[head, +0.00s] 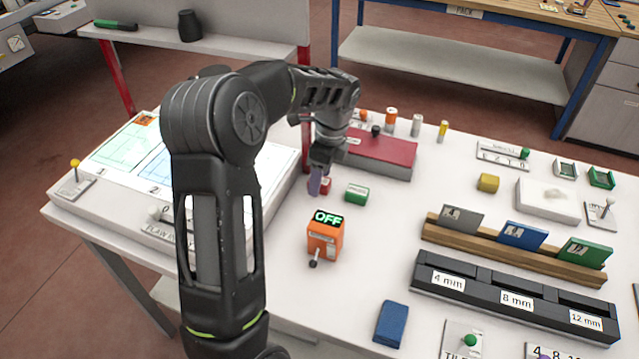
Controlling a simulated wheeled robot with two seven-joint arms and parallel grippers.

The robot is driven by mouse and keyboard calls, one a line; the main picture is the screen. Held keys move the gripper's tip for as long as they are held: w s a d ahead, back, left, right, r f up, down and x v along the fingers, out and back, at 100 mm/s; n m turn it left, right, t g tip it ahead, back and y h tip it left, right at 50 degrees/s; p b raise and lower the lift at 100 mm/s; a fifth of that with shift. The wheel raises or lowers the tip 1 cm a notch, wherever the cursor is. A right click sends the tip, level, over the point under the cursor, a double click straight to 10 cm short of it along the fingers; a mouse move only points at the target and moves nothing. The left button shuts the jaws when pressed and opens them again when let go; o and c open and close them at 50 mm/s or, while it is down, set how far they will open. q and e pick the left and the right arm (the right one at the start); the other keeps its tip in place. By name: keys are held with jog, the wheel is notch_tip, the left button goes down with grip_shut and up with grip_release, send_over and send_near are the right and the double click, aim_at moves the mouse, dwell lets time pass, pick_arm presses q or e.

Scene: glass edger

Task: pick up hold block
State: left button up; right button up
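A small red block (326,187) with a pale mark sits on the white table, partly hidden behind my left gripper. I cannot read its label, so I cannot be sure it is the hold block. My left gripper (319,181) points down at this block, its fingers overlapping it in the picture. I cannot tell whether the fingers touch it or how far apart they are. A green block (357,192) with a white label stands just to the right, apart from the gripper. My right gripper is not in view.
An orange box (325,240) with a lit OFF sign stands in front of the gripper. A red-topped case (380,150) lies behind it. A wooden rack (512,249) and black slotted holder (515,298) are at right. White table (385,240) is clear between.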

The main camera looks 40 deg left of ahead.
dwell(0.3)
pick_arm(q)
grip_shut()
dwell(0.5)
